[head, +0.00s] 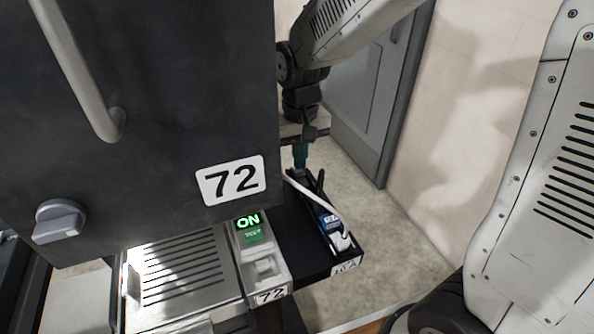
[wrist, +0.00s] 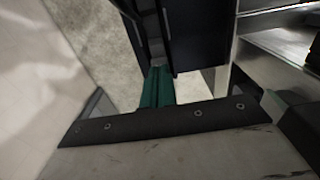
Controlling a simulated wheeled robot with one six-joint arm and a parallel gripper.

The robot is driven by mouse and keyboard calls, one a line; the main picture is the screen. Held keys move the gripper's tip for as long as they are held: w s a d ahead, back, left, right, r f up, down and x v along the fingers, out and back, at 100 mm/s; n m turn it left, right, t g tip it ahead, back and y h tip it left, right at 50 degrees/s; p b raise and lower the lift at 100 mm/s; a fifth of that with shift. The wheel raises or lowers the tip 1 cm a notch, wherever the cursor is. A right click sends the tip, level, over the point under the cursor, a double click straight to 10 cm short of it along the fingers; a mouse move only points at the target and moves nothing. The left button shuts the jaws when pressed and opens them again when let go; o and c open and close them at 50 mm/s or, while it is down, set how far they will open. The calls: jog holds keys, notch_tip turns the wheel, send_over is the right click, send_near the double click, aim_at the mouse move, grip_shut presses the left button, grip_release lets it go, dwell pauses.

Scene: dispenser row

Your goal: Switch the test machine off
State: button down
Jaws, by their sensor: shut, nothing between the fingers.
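The test machine is the small grey unit (head: 262,262) with a lit green "ON" sign (head: 248,220), a green "TEST" label (head: 253,236) and a pale switch (head: 265,268) below it. Its front carries the number 72. It sits at the lower right of the dark cabinet in the head view. My gripper (head: 300,157) has green fingers and points down behind and to the right of the unit, over the back end of a black tray. It is shut and empty, apart from the switch. The green fingers also show in the wrist view (wrist: 157,86). The switch cannot be made out in the wrist view.
The dark cabinet (head: 170,130) has a long handle (head: 80,75) and a grey knob (head: 60,222). A slotted metal drip tray (head: 180,270) is left of the unit. The black tray (head: 290,238) on the right holds a white-and-blue item (head: 330,222).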

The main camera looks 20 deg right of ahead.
aim_at(300, 173)
jog(key=shift+f, duration=0.9)
dwell(0.5)
jog(key=shift+r, duration=3.55)
jog(key=s+d+r, duration=0.2)
jog(key=s+d, duration=0.1)
jog(key=s, duration=0.4)
jog(key=s+d+r+t, duration=0.1)
jog(key=s+d, duration=0.2)
jog(key=s, duration=0.4)
jog(key=s+d+r, duration=0.2)
jog(key=s+d, duration=0.1)
jog(key=s, duration=0.5)
jog(key=shift+d+r+m, duration=0.2)
jog(key=shift+r+m, duration=0.15)
jog(key=shift+m, duration=0.05)
